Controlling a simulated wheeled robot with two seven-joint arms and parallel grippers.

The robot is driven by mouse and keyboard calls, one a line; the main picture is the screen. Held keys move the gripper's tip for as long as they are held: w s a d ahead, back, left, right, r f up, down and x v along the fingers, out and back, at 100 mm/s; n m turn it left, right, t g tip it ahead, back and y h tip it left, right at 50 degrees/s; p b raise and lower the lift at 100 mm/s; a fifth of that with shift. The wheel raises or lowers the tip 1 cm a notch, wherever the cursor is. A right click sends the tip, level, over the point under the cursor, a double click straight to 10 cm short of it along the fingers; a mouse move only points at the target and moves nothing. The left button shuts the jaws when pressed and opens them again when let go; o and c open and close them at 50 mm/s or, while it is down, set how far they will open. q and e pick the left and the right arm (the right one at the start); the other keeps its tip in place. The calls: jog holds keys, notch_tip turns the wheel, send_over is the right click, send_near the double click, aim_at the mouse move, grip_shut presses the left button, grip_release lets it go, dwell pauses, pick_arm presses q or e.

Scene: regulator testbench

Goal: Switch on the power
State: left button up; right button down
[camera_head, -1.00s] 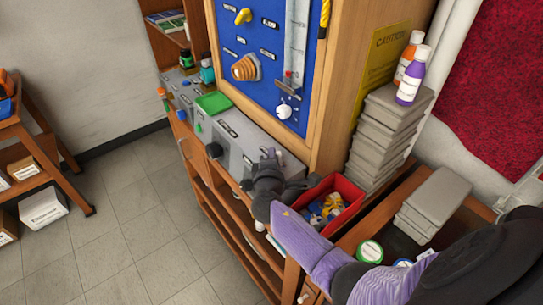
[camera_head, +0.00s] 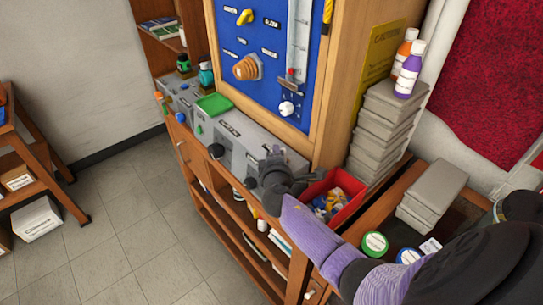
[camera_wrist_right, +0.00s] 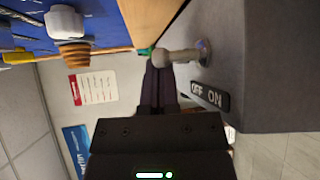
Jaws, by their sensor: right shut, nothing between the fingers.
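The power switch is a grey toggle lever (camera_wrist_right: 178,57) with a rounded tip, on the grey box in the right wrist view. A black label (camera_wrist_right: 208,96) beside it reads OFF and ON. The lever sticks out to the left in that picture, and I cannot tell its exact tilt. My right gripper (camera_wrist_right: 160,72) is shut and empty, with its dark fingertips just below the lever; contact is unclear. In the head view my right gripper (camera_head: 273,158) is at the right end of the grey control box (camera_head: 236,144) and hides the switch there. My left gripper is not in view.
A red bin (camera_head: 350,212) with small parts stands right beside my right gripper. Stacked grey boxes (camera_head: 384,131) carry two bottles. The blue regulator panel (camera_head: 263,100) rises behind the control box. Floor (camera_head: 130,225) is free at the left.

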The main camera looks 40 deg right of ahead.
jog(key=shift+s+f+b, duration=0.2)
jog(key=shift+b, duration=0.45)
jog(key=shift+s+m+t+h+b, duration=0.15)
jog(key=shift+m+t+h+b, duration=0.25)
jog(key=shift+m+t, duration=0.1)
jog(key=shift+s+d+r+b, duration=0.1)
jog(key=shift+s+r+b, duration=0.05)
jog(key=shift+s+b, duration=0.2)
jog(key=shift+r, duration=0.15)
jog(key=shift+s, duration=0.15)
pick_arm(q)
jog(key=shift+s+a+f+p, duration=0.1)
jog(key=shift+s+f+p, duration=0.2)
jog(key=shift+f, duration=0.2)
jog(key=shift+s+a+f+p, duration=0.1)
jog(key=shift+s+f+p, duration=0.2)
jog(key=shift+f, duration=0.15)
pick_arm(e)
jog(key=v, duration=0.9)
jog(key=shift+s+a, duration=0.2)
jog(key=shift+s, duration=0.05)
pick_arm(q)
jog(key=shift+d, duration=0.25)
pick_arm(e)
jog(key=shift+r, duration=0.1)
